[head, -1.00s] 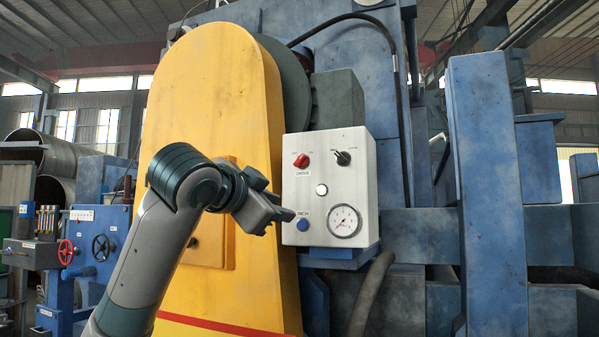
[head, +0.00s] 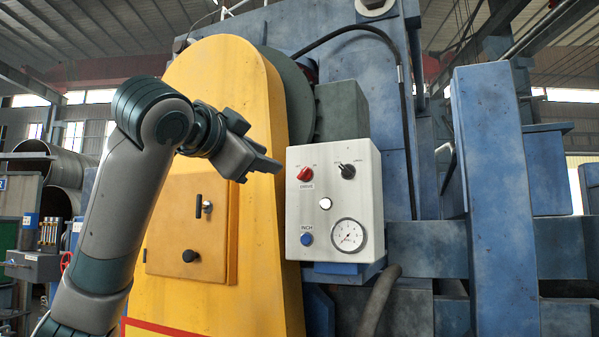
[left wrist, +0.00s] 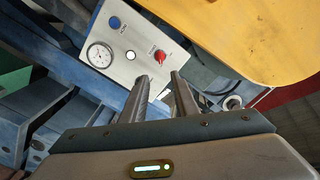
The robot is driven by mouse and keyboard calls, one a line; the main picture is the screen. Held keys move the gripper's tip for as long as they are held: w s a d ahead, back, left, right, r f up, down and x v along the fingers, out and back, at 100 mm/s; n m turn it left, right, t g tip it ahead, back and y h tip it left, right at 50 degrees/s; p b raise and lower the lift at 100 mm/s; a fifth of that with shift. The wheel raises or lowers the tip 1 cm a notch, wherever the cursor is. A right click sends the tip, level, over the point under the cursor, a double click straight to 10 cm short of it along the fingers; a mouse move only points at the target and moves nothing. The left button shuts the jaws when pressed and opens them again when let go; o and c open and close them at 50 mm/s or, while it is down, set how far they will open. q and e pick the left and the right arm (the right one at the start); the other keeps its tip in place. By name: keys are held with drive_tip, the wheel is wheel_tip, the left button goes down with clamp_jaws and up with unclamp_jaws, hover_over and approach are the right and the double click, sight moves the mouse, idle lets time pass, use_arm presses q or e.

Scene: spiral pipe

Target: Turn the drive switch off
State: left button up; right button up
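The drive switch (head: 304,174) is a red knob with a DRIVE label below it, at the upper left of the pale grey control box (head: 353,210). Its exact setting is too small to tell. In the left wrist view the red switch (left wrist: 160,56) shows just beyond the fingertips. My left gripper (head: 274,165) is to the left of the box at about the switch's height, its fingers pointing toward it. In the left wrist view the two fingers of my left gripper (left wrist: 160,79) stand apart with nothing between them. My right gripper is not in view.
The box also carries a black selector (head: 347,171), a white button (head: 325,203), a blue INCH button (head: 307,239) and a round gauge (head: 347,236). A large yellow guard (head: 215,90) stands behind my left arm. A blue post (head: 489,200) rises at the right.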

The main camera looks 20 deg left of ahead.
sight(302, 173)
use_arm(q)
drive_tip(key=w+p, duration=0.3)
drive_tip(key=w, duration=0.2)
drive_tip(key=w+d+p, duration=0.1)
drive_tip(key=w+p, duration=0.1)
drive_tip(key=w, duration=0.3)
drive_tip(key=w+p, duration=0.3)
drive_tip(key=w, duration=0.2)
drive_tip(key=shift+w+d+r+p, duration=0.1)
drive_tip(key=shift+w+d+p, duration=0.15)
drive_tip(key=shift+d+p, duration=0.05)
drive_tip(key=shift+w, duration=0.6)
clamp_jaws()
